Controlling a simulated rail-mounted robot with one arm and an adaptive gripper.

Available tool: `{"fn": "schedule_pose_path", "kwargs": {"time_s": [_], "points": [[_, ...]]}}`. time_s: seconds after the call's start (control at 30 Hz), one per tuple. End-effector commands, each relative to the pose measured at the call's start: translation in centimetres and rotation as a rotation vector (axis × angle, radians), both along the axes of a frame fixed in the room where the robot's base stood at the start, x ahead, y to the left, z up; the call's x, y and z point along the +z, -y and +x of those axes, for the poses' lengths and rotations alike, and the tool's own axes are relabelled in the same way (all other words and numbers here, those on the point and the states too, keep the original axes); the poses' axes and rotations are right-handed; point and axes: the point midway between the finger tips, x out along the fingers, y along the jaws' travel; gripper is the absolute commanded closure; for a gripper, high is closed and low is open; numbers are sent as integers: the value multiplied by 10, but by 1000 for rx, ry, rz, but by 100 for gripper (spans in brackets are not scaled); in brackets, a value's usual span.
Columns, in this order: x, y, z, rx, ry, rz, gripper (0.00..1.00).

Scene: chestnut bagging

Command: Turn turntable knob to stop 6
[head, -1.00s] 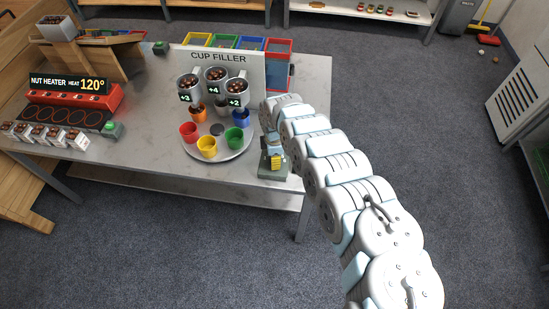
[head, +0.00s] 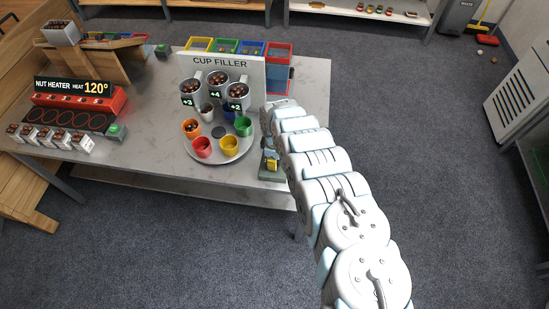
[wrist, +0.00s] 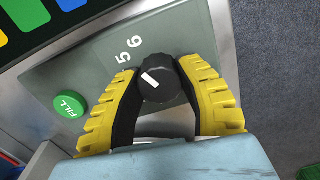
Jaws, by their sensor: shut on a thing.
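The black turntable knob (wrist: 160,80) has a white pointer mark aimed to the upper left, roughly toward the label 5; the 6 (wrist: 138,42) lies farther clockwise. My gripper (wrist: 167,92) has yellow ribbed fingers on both sides of the knob and is shut on it. In the head view my gripper (head: 271,164) is at the control box (head: 272,176), mostly hidden by my arm. The round turntable (head: 218,157) carries orange (head: 190,127), red (head: 201,147), yellow (head: 229,146), green (head: 243,126), blue (head: 229,113) and white (head: 207,112) cups. The orange cup holds dark pieces.
A green FILL button (wrist: 69,105) sits left of the knob. The cup filler panel (head: 220,64) has three hoppers of chestnuts above the turntable's back. The nut heater (head: 75,103) and chestnut trays stand at the left of the table. The table front is clear.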

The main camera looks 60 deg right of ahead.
Motion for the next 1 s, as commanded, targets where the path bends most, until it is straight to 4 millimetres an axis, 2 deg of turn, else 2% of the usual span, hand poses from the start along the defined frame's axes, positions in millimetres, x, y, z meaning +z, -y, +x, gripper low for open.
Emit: {"fn": "schedule_pose_path", "kwargs": {"time_s": [0.3, 0.8, 0.83, 0.93, 1.0], "points": [[-1, -1, 0, -130, 1, 0, 98], [-2, 0, 0, -152, 1, 0, 98], [-2, 0, 0, -152, 1, 0, 59], [-1, 0, 0, -152, 1, 0, 31], [-1, 0, 0, -152, 1, 0, 31]]}}
